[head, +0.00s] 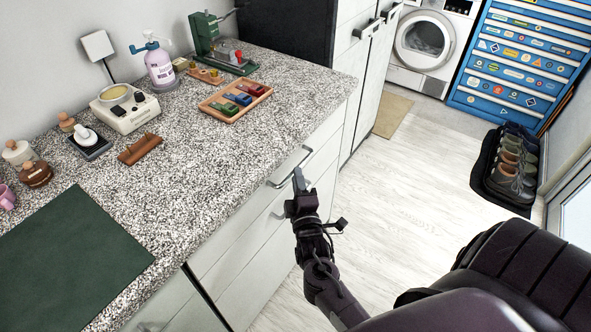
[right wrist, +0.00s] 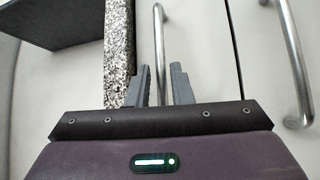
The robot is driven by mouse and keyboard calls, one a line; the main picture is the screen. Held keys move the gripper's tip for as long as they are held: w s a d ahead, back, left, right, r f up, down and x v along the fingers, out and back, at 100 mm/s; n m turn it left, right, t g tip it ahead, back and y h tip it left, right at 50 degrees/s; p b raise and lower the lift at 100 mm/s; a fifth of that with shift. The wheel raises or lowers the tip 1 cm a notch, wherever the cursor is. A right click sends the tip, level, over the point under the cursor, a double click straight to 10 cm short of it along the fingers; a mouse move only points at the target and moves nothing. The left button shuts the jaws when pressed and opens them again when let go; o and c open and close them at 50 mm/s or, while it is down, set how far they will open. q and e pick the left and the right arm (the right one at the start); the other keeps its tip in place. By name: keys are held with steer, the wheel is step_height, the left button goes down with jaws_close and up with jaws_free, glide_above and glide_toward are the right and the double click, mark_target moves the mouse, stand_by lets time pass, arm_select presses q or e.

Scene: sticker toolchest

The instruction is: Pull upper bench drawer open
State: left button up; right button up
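The upper bench drawer (head: 317,145) is just under the speckled counter edge, and its front looks flush with the bench. Its silver bar handle (head: 284,172) runs along the front. My right gripper (head: 298,180) is at this handle, its fingers pointing toward the bench front. In the right wrist view, the handle bar (right wrist: 159,45) runs down between the two grey fingers (right wrist: 161,85), which are apart with small gaps at the bar. I cannot tell whether either finger touches it. My left gripper is not in view.
A second handle (right wrist: 292,60) is on the drawer below. The floor (head: 400,195) right of the bench is clear, with a shoe tray (head: 482,178) farther off.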

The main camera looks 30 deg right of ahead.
steer(key=shift+x, duration=1.75)
jaws_close()
